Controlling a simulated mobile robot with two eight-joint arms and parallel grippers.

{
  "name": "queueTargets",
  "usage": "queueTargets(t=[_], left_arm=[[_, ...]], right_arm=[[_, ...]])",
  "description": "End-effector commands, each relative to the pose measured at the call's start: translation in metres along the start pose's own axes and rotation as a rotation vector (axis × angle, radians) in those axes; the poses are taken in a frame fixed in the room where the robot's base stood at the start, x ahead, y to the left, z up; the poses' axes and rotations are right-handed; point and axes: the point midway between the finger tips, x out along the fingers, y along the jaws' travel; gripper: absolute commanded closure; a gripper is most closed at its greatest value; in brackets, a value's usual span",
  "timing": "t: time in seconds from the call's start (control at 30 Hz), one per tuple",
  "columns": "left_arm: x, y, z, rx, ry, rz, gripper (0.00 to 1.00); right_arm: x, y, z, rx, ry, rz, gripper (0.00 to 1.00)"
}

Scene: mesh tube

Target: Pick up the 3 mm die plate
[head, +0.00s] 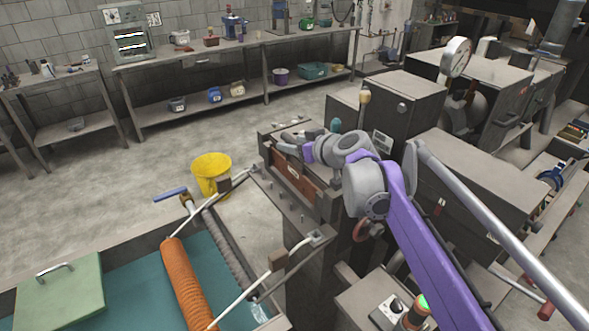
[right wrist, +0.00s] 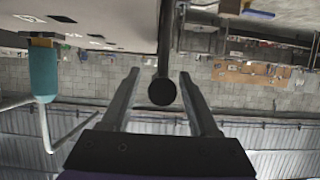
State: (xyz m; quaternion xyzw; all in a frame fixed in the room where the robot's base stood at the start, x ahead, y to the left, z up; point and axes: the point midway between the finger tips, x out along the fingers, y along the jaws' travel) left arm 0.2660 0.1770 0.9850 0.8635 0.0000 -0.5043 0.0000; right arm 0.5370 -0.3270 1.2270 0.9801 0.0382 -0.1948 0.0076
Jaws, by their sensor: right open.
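I cannot make out the 3 mm die plate for certain in either view. My right gripper (head: 286,143) is over the top of the dark machine with a reddish-brown front panel (head: 292,182); my wrist hides part of that machine. In the right wrist view the right gripper (right wrist: 160,75) has its two fingers wide apart. A dark rod with a round end (right wrist: 162,92) shows between them in the picture; I cannot tell its distance, and nothing is gripped. My left gripper is in neither view.
A teal handle (right wrist: 43,75) is left in the wrist view. A yellow bucket (head: 212,172) stands on the floor. An orange ribbed tube (head: 187,285) lies in the teal-floored tray at lower left. Grey machine housings (head: 480,180) fill the right. Floor between bench and machine is open.

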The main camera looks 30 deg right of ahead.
Motion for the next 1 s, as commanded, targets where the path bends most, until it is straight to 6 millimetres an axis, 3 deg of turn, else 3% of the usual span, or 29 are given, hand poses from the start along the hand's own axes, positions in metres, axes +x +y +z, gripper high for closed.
queueTargets(t=[0.07,0.4,1.0], left_arm=[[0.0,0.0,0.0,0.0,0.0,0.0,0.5],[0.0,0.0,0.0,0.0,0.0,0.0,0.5],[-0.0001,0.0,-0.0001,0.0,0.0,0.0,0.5]], right_arm=[[-0.0002,0.0001,0.0,0.0,0.0,0.0,0.42],[-0.0004,0.0001,-0.0001,0.0,0.0,0.0,1.0],[-0.0005,0.0001,-0.0002,0.0,0.0,0.0,1.0]])
